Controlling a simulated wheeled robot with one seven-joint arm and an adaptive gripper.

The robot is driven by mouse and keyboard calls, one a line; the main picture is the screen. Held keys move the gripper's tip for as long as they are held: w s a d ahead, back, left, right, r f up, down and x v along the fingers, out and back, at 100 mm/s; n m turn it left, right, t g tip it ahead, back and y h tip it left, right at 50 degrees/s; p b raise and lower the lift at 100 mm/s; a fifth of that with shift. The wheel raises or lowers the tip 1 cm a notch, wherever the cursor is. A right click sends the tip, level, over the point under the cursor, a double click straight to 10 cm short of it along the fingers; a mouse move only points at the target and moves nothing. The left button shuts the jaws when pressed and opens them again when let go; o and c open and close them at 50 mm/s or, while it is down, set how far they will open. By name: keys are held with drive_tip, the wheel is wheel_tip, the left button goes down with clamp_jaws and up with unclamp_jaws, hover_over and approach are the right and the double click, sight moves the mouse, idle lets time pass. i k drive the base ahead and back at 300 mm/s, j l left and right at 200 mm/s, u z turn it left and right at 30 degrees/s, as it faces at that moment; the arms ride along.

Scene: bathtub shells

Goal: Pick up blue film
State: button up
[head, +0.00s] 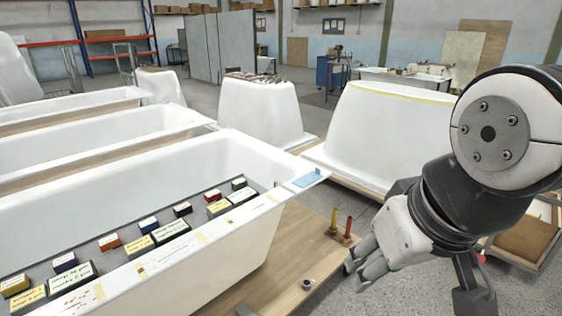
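The blue film (310,178) is a small light-blue piece on the far right corner of the nearest white tub's rim (259,203). One edge of it seems to stand up a little. My gripper (362,268) is to the right of the film and lower in the picture, apart from it. Its grey fingers point down and left, over the area beside the wooden board. Nothing shows between them, but they overlap in this view, so I cannot tell how far apart they are.
Several small coloured boxes with labelled blocks (171,232) line the nearest tub. Red and yellow upright tools (341,225) stand on the wooden board (290,250) near my gripper. An upturned white tub (375,135) stands behind. Grey floor is open farther back.

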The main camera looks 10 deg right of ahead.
sight(303, 181)
drive_tip(key=z, duration=0.3)
drive_tip(key=i+l+u, duration=0.15)
drive_tip(key=i+l, duration=0.2)
drive_tip(key=i+l+u, duration=0.15)
drive_tip(key=i+l, duration=0.25)
drive_tip(key=i+l+u, duration=0.15)
drive_tip(key=i+l, duration=0.3)
drive_tip(key=i+l+u, duration=0.15)
drive_tip(key=i+l, duration=0.2)
drive_tip(key=l, duration=0.15)
drive_tip(key=i+l+u, duration=0.15)
drive_tip(key=i+l, duration=0.2)
drive_tip(key=l, duration=0.2)
